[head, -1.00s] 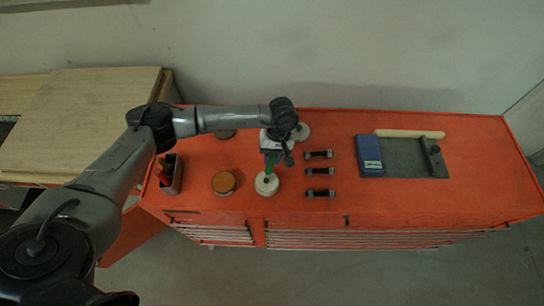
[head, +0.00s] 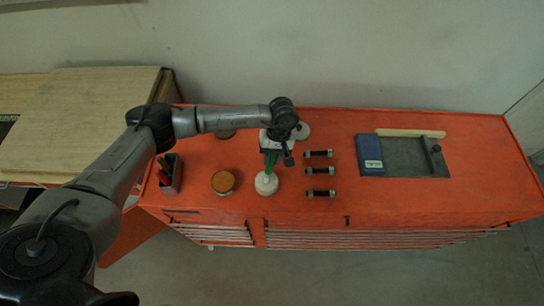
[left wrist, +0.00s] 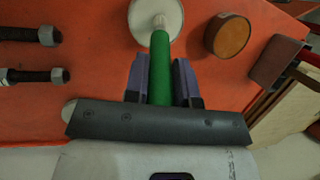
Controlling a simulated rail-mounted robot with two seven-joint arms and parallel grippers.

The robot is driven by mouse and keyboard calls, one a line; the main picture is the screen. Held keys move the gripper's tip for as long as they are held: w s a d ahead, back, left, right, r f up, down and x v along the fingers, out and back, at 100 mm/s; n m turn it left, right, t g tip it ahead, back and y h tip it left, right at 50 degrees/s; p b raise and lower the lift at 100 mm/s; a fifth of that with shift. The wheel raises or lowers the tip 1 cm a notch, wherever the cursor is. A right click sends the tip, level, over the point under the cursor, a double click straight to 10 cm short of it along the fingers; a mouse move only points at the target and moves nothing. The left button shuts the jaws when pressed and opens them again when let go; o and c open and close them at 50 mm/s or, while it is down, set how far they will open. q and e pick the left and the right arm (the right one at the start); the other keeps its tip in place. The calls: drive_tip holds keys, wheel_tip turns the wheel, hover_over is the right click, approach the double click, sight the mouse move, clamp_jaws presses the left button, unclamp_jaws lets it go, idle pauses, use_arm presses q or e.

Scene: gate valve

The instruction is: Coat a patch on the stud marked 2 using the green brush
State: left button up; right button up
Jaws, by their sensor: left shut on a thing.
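My left gripper (head: 271,152) is shut on the green brush (head: 271,161). In the left wrist view the brush's green handle (left wrist: 160,68) lies between the two fingers (left wrist: 161,80). Its pale tip is over or in a round white pot (head: 266,184), also in the left wrist view (left wrist: 145,30); I cannot tell whether they touch. Three dark studs with grey ends lie in a column right of the pot: the far (head: 318,154), the middle (head: 320,171) and the near one (head: 320,193). No number is legible on them. My right gripper is not in view.
An orange-topped round tin (head: 223,182) stands left of the pot. A holder (head: 176,175) with red and green handles is farther left. Pale round things lie behind the gripper. A blue box (head: 370,154) and a grey plate (head: 408,158) lie right. The red top's right end is clear.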

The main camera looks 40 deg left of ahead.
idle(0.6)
use_arm(q)
drive_tip(key=shift+f+b, duration=0.15)
drive_tip(key=shift+b, duration=0.25)
idle(0.8)
drive_tip(key=shift+r+p, duration=0.7)
drive_tip(key=shift+r, duration=1)
drive_tip(key=shift+r+p, duration=0.65)
drive_tip(key=shift+r, duration=1.25)
